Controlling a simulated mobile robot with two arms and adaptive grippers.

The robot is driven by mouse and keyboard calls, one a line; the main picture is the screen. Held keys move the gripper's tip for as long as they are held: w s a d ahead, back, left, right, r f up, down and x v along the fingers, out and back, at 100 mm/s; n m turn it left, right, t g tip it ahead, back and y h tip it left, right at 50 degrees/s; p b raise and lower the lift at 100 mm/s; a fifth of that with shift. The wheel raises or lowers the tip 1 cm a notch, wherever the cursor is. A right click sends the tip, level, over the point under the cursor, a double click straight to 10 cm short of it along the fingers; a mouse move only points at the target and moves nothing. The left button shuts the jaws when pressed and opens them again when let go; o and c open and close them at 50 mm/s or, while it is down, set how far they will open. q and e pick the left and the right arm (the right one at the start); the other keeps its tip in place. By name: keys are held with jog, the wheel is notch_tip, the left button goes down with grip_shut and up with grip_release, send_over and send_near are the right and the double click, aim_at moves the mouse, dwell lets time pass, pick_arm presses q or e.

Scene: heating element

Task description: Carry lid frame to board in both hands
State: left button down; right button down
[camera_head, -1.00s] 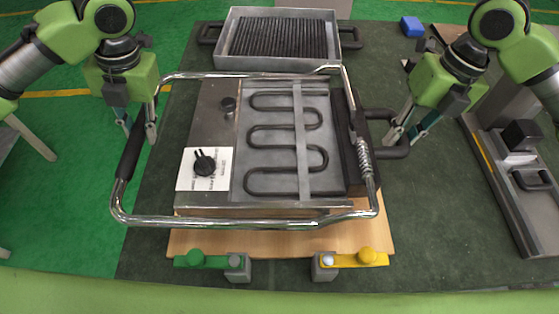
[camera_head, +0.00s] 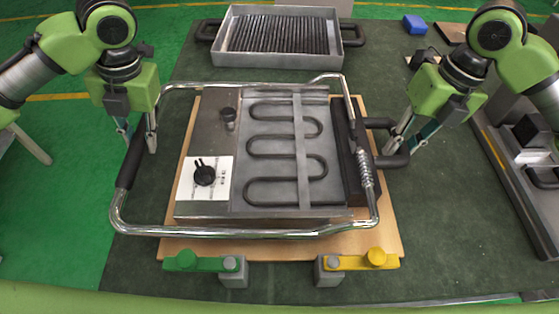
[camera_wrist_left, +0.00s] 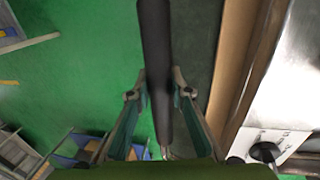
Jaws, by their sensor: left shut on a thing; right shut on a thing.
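The lid frame (camera_head: 210,234) is a chrome tube loop around a metal plate with a dark heating coil (camera_head: 262,150) and a black knob (camera_head: 205,174). It is over the wooden board (camera_head: 390,235), whose edges show on the left, right and front. I cannot tell whether they touch. My left gripper (camera_head: 138,138) is shut on the frame's black left grip (camera_head: 130,160). The grip runs between my fingers (camera_wrist_left: 158,97) in the left wrist view. My right gripper (camera_head: 405,142) is shut at the black loop handle (camera_head: 392,160) on the right side. Its exact contact is partly hidden.
Green (camera_head: 200,262) and yellow (camera_head: 360,261) clamps stand at the board's front edge. A ribbed grill tray (camera_head: 280,62) with black handles lies behind. A blue block (camera_head: 414,25) is at the back right. Grey fixtures stand at the far right.

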pick_arm(q)
jog(key=c, duration=2.1)
grip_release()
jog(key=shift+f, duration=0.15)
pick_arm(e)
jog(key=c, duration=2.2)
grip_release()
jog(key=shift+f, duration=0.15)
pick_arm(q)
jog(key=shift+o, duration=1.3)
jog(key=shift+s, duration=0.1)
pick_arm(e)
jog(key=shift+o, duration=1.4)
pick_arm(q)
jog(key=shift+s, duration=0.1)
pick_arm(e)
jog(key=shift+s, duration=0.15)
pick_arm(q)
jog(key=shift+r, duration=0.35)
notch_tip(320, 180, up, 11)
jog(key=d, duration=0.2)
jog(key=shift+d+r, duration=0.15)
jog(key=shift+d, duration=0.05)
pick_arm(e)
notch_tip(320, 180, up, 12)
jog(key=d, duration=0.2)
jog(key=shift+d, duration=0.2)
